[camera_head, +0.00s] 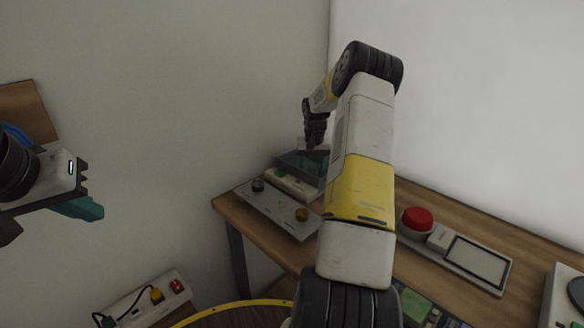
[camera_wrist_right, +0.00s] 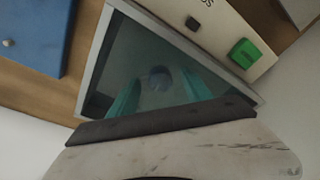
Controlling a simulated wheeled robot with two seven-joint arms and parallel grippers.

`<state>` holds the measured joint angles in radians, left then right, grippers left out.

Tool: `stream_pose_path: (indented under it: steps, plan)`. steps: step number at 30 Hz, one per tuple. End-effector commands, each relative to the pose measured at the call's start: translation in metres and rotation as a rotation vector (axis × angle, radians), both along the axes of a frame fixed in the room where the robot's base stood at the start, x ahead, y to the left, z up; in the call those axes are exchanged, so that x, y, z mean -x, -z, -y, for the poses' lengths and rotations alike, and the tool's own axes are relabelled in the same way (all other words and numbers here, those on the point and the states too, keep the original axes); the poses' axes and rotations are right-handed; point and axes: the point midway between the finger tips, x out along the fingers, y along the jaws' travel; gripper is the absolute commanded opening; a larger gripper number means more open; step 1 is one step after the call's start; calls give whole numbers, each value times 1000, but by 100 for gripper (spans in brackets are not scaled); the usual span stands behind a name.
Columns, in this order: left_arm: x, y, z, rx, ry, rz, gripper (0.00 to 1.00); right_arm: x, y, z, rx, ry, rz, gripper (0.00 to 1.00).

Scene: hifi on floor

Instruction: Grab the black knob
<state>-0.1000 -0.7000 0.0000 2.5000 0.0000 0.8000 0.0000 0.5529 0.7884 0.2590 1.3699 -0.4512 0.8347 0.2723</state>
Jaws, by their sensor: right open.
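A small black knob (camera_head: 258,185) stands on a grey panel at the left end of the table. Behind it is a dark, grey-rimmed box (camera_head: 290,160); the box also shows in the right wrist view (camera_wrist_right: 97,70). In that view a round dark knob-like piece (camera_wrist_right: 160,78) lies in the box's middle, blurred; I cannot tell its exact colour. My right gripper (camera_head: 314,148) is over the box. Its teal fingers are spread, one on each side of the round piece, with no visible grip (camera_wrist_right: 161,90). My left gripper (camera_head: 78,207) is at the far left, away from the table.
A cream panel with a green button (camera_wrist_right: 244,53) adjoins the box. A red button (camera_head: 417,220) and a screen device (camera_head: 478,262) are to the right. A socket strip (camera_head: 140,303) is low left.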

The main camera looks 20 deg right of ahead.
Motion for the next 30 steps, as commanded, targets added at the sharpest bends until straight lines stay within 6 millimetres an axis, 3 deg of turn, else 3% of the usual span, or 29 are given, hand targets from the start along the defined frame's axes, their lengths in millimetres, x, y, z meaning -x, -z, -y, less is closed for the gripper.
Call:
stream_pose_path:
  steps: [7,15,16,25,30]
  plan:
    - [0,0,0,0,0,0,0,0,1,0,0,0,1,56]
    - [0,0,0,0,0,0,0,0,1,0,0,0,1,3]
    - [0,0,0,0,0,0,0,0,1,0,0,0,1,0]
    - [0,0,0,0,0,0,0,-1,-4,0,1,0,3,0]
    - [0,0,0,0,0,0,0,-2,-31,1,2,2,7,0]
